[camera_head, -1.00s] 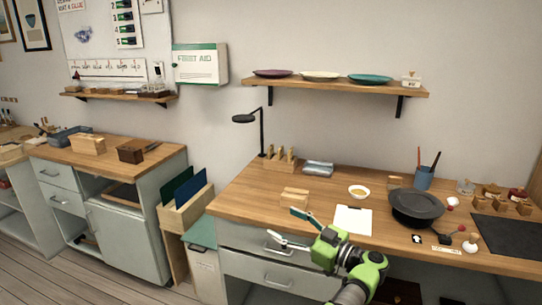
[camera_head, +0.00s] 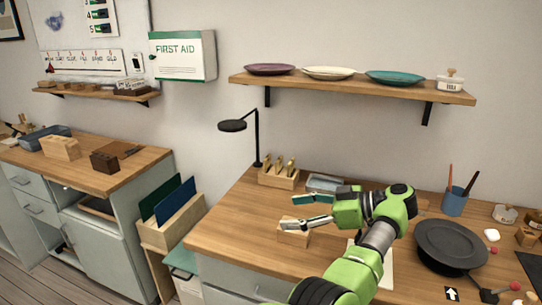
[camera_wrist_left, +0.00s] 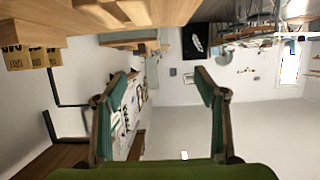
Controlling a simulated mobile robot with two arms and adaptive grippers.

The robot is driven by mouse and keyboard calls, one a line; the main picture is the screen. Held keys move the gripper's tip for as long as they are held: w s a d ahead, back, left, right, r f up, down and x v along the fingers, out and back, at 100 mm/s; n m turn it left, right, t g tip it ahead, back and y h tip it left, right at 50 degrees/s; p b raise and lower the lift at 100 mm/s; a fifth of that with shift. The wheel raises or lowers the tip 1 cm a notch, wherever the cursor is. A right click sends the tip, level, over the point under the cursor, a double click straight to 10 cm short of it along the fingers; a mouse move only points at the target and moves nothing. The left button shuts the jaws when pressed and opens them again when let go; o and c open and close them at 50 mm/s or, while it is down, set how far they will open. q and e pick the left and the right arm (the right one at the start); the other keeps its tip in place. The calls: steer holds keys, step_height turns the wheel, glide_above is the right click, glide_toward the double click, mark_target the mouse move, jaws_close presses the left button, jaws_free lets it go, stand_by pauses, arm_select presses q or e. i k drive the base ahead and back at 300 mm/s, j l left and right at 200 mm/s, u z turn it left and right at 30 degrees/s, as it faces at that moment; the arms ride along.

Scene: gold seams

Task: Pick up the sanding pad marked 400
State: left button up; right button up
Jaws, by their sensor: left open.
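A wooden block (camera_head: 278,178) with several upright tan pieces stands at the back left of the desk, below the lamp. Tan pads with printed labels (camera_wrist_left: 32,57) show at the upper left of the left wrist view. Their labels are upside down and I cannot read which one says 400. My left gripper (camera_head: 291,212) is open and empty above the desk, in front of the wooden block and apart from it, with its fingers pointing left. Its two green-padded fingers also show spread in the left wrist view (camera_wrist_left: 167,78). My right gripper is not in view.
Another wooden block (camera_head: 293,239) sits partly behind my left gripper. The black lamp (camera_head: 257,140) rises behind the wooden block. A black round pan (camera_head: 452,241) and a blue cup (camera_head: 454,203) stand at right. The desk's left part is clear.

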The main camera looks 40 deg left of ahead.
mark_target(266, 161)
steer(key=i+j, duration=0.85)
steer(key=i, duration=0.1)
